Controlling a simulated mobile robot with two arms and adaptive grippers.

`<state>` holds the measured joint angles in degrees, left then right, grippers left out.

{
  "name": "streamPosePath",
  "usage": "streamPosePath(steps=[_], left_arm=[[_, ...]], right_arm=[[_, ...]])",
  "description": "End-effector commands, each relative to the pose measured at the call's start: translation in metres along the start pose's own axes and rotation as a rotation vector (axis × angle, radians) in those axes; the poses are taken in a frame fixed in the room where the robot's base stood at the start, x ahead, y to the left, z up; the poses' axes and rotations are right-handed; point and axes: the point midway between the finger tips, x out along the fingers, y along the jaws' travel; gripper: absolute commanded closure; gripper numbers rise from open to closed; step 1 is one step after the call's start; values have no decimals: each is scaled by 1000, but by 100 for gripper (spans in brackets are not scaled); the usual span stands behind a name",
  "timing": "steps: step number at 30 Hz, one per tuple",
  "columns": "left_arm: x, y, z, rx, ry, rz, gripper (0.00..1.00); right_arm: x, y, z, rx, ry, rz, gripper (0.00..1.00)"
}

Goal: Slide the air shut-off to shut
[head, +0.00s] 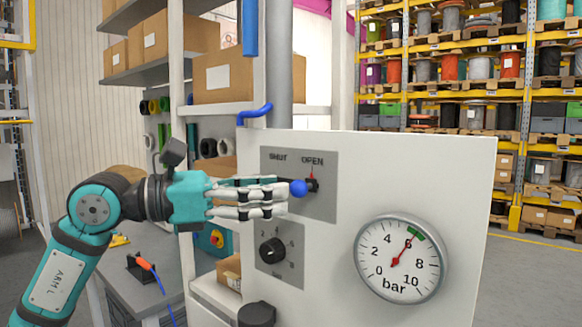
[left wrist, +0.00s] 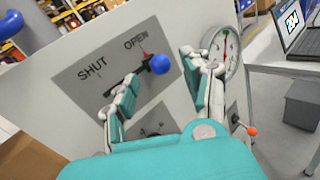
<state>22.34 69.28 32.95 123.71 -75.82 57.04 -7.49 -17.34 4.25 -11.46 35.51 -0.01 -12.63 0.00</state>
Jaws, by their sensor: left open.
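The air shut-off is a slider with a blue ball knob (head: 298,188) on a grey plate (head: 326,205) marked SHUT at left and OPEN at right. The slider stands at the OPEN end, by a red pointer. The blue knob also shows in the left wrist view (left wrist: 160,64), between and beyond the two fingers. My left gripper (head: 286,198) is at the plate, its fingertips beside the knob in the head view. In the left wrist view the left gripper (left wrist: 165,85) is open, with its fingers apart. Whether a finger touches the knob I cannot tell. My right gripper is not in view.
A round gauge (head: 401,258) marked bar sits on the white panel (head: 470,165), its red needle near 6. A black dial (head: 271,251) is below the shut-off plate. Shelves with boxes (head: 222,80) stand behind. A laptop (left wrist: 296,28) shows on a table at right in the wrist view.

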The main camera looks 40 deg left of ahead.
Motion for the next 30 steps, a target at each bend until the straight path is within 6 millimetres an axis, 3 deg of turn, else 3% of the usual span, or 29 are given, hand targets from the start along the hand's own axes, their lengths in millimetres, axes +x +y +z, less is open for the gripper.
streamPosePath(steps=[1, 9, 20, 30], left_arm=[[10, 0, 6, 0, 3, -4, 51], [36, 0, 2, 0, 1, -2, 51], [39, -1, 0, 0, -1, -1, 52], [39, 0, 0, 0, 0, -1, 97]], right_arm=[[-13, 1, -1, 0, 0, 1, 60], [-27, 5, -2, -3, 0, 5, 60], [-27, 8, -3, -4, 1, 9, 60], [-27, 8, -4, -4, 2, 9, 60]])
